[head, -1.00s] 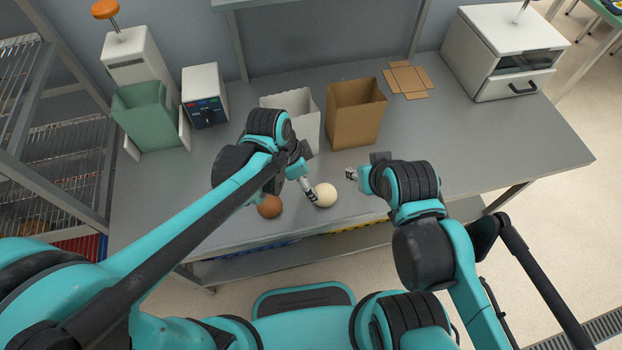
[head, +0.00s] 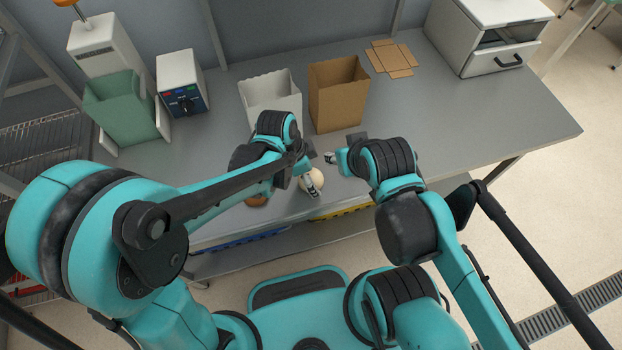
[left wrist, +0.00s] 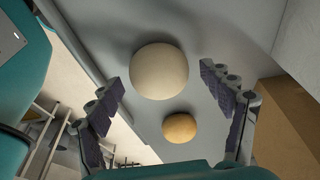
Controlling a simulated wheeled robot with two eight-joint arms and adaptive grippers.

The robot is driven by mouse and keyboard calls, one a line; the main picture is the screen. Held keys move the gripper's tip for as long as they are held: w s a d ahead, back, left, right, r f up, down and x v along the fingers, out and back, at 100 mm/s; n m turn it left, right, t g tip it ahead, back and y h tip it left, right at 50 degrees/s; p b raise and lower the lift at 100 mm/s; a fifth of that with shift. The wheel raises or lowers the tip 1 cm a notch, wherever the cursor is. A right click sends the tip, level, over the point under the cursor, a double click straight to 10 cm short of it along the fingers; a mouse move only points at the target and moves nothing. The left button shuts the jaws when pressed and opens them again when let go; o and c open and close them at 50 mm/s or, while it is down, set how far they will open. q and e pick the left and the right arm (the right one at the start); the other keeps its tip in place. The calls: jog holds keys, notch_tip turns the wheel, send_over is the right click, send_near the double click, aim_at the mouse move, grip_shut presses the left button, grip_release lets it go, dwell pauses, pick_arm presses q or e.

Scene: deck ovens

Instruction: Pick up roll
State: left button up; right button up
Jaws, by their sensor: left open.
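A pale round roll (head: 317,179) lies on the grey steel table near its front edge. In the left wrist view the pale roll (left wrist: 158,71) shows whole, beyond and between my spread fingers. My left gripper (head: 309,188) is open beside or over this roll and partly covers it in the head view; its fingers (left wrist: 166,100) show no contact. My right gripper (head: 331,158) is just right of the pale roll, too small to read.
A white paper bag (head: 270,98) and a brown paper bag (head: 338,94) stand open behind the grippers. Flat cardboard (head: 391,59), a green bin (head: 125,105), a control box (head: 182,82) and a white oven (head: 490,38) are farther off. The table's right side is clear.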

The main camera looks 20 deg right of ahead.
pick_arm(q)
jog(key=c, duration=1.2)
jog(key=shift+o, duration=0.2)
jog(key=shift+r, duration=0.1)
